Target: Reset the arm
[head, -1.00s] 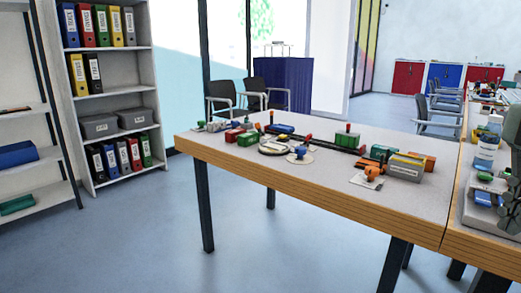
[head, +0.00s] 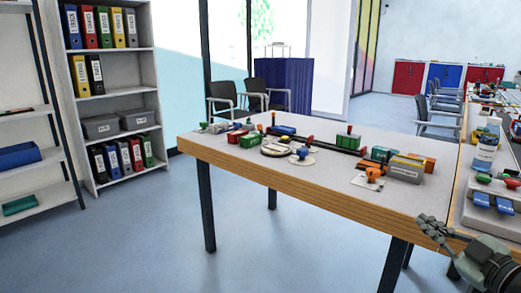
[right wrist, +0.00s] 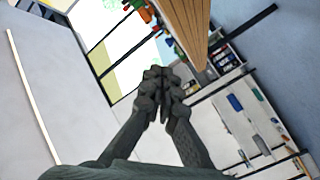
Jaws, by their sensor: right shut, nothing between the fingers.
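My right gripper (head: 428,221) is at the lower right of the head view, beside the table's wooden front edge. Its fingers are shut and empty, and it is dark grey. In the right wrist view my right gripper (right wrist: 160,74) has its fingertips together, with nothing between them. My left gripper is in neither view now. The table (head: 330,193) carries several small crane and train models, among them a grey box (head: 405,170) and an orange piece (head: 373,174).
A binder shelf (head: 112,93) is at the left. Chairs (head: 228,98) stand behind the table. The floor (head: 120,235) in front is clear.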

